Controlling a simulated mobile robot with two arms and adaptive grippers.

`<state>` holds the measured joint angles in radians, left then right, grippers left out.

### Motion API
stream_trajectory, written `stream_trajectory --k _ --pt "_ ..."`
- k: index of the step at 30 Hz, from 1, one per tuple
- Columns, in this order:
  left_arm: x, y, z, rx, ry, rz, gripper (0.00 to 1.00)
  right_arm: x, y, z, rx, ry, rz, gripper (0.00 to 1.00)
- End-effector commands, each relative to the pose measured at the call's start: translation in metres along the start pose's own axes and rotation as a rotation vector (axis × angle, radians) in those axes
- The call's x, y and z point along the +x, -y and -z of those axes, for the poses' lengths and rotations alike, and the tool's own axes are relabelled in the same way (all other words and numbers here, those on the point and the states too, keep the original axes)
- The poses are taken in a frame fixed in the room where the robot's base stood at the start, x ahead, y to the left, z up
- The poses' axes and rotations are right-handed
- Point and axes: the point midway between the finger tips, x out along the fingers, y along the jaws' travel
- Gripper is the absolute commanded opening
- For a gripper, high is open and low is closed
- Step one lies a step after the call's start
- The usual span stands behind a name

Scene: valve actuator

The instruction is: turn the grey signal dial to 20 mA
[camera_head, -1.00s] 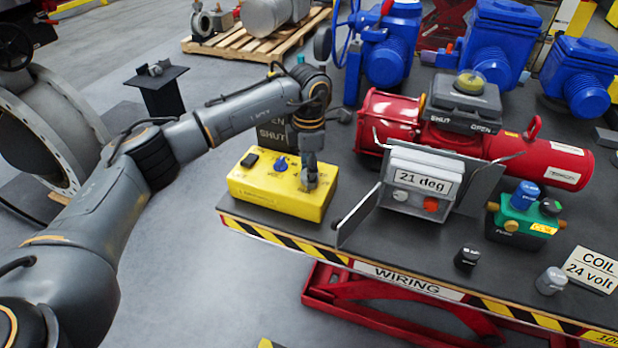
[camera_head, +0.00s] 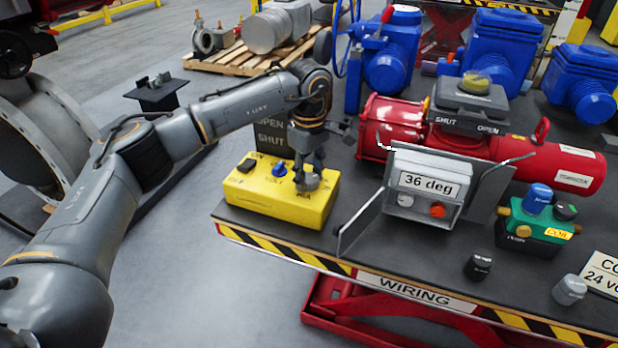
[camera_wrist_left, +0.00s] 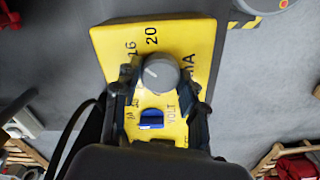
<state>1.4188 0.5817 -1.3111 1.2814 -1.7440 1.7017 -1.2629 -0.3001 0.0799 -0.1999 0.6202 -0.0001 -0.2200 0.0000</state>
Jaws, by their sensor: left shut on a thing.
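The yellow signal box (camera_head: 262,204) stands at the left end of the bench; its face (camera_wrist_left: 200,40) also shows in the left wrist view. The grey signal dial (camera_wrist_left: 160,74) has a pale pointer line aimed up-left, near the printed 16 and short of the 20. My left gripper (camera_head: 308,183) comes down on the dial from above and is shut on it, a finger on each side in the wrist view. A blue knob (camera_head: 280,169) sits beside it, also in the wrist view (camera_wrist_left: 151,120). The display (camera_head: 429,186) reads 36 deg. My right gripper is not in view.
A red actuator (camera_head: 400,125) lies behind the display's grey bracket (camera_head: 362,220). A green valve block (camera_head: 530,228), a black knob (camera_head: 478,265) and a loose grey knob (camera_head: 569,289) are on the right. The bench front edge has striped tape.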

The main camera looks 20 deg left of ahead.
Motion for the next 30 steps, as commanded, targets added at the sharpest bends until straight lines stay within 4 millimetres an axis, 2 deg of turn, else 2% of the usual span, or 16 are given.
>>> stream_trajectory --k 15,22,30 --pt "-0.001 -0.001 0.0 0.451 0.0 -0.004 0.1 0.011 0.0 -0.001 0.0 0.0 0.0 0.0" --pt "-0.001 -0.001 0.0 0.577 0.0 -0.004 0.1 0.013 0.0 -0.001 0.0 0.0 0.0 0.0" --pt "-0.001 -0.001 0.0 0.645 0.0 -0.004 0.1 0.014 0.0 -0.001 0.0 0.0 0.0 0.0"
